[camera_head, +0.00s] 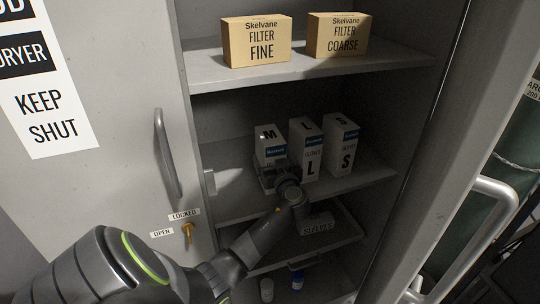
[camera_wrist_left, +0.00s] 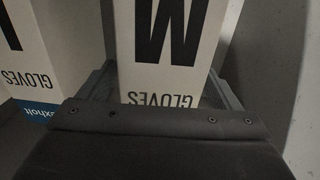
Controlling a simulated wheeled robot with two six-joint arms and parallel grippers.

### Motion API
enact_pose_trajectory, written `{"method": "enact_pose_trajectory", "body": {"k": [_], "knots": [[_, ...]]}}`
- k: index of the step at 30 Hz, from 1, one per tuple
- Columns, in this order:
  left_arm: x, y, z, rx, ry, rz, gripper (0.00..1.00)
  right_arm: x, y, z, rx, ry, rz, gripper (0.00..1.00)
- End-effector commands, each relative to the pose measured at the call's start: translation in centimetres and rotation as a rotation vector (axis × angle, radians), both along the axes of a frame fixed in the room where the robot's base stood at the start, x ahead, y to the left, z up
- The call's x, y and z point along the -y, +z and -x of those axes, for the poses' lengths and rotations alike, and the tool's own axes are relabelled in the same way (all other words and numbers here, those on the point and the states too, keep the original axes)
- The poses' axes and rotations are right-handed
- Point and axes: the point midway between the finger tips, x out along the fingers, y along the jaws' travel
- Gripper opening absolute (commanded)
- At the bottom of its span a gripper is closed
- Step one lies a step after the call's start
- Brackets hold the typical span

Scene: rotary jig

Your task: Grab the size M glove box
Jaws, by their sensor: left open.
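The size M glove box (camera_head: 268,136) is white with a blue label and a black M. It stands upright on the middle shelf, leftmost of the glove boxes. My left gripper (camera_head: 270,176) is at its front, low on the box, and hides part of its front face. In the left wrist view the M box (camera_wrist_left: 168,45) appears upside down between the two fingers of my left gripper (camera_wrist_left: 162,84). The gripper is open, one finger on each side of the box. Whether the fingers touch it is unclear. My right gripper is not in view.
The L glove box (camera_head: 305,130) stands close on the right, also seen in the left wrist view (camera_wrist_left: 30,45). The S glove box (camera_head: 342,140) is farther right. The cabinet's left wall is near the M box. Filter boxes (camera_head: 257,42) sit above; a sleeves tray (camera_head: 333,238) is below.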

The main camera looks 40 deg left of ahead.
Motion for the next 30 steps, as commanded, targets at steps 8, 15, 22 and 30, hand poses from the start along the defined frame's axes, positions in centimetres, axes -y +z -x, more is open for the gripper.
{"method": "enact_pose_trajectory", "body": {"k": [8,15,22,30], "knots": [[-1.7,0.0,-1.0,0.000,0.000,0.000,0.85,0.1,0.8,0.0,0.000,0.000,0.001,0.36],[-1.7,-0.1,-1.0,0.001,0.000,0.001,0.82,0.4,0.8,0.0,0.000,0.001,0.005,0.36],[-1.7,-0.1,-1.0,0.001,0.000,0.001,0.51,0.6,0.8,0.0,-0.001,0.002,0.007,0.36],[-1.7,0.1,-1.0,0.002,-0.001,-0.001,0.27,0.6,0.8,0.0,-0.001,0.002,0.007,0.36]]}}
